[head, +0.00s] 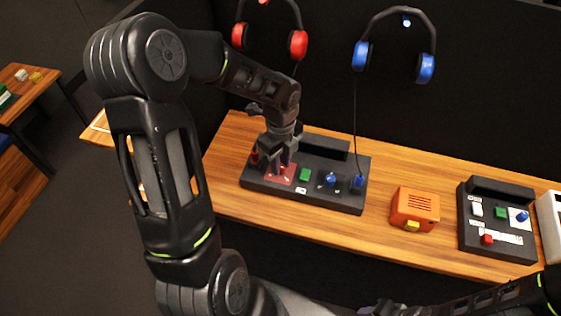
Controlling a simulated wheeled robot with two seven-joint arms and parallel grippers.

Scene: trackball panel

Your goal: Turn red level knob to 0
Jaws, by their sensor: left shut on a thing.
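A black panel (335,200) lies on the wooden table. Its red square plate (287,178) is on the left part of the panel. My left gripper (280,168) points down over this plate, shut on the red level knob, which its fingers hide almost wholly. The knob's pointer and the 0 mark cannot be read. My right arm comes in at the bottom right, and its dark end (380,309) is cut by the lower picture edge, so its jaws are unclear.
On the same panel are a green button (304,174), a blue knob (330,179) and a blue plug (358,182). An orange box (414,207) and another black panel (495,240) stand to the right. Red (298,45) and blue headphones (426,68) hang behind.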

